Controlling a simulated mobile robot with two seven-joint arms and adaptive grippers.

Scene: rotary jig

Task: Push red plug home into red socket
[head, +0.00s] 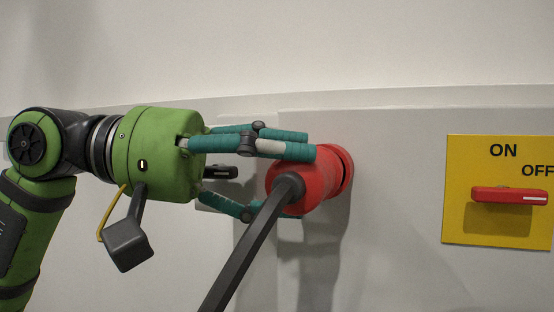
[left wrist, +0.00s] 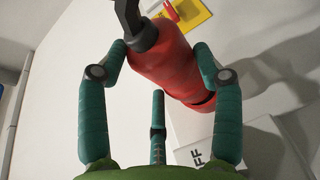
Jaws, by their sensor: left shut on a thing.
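The red plug (head: 318,186) lies sideways against the wall panel, with a thick dark cable (head: 245,255) running down from its near end. The red socket (head: 347,165) shows as a flange on the panel behind the plug. A dark line lies between plug and socket; how deep the plug sits cannot be told. My left gripper (head: 303,180) is shut on the plug, with teal fingers above and below it. In the left wrist view the plug (left wrist: 163,66) lies between the fingers, and a dark band shows near its socket end. My right gripper is out of view.
A yellow plate (head: 465,225) marked ON and OFF, with a red switch handle (head: 509,195), is on the panel to the right. The grey panel (head: 395,150) between socket and plate is clear. The cable hangs in front of the panel below the plug.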

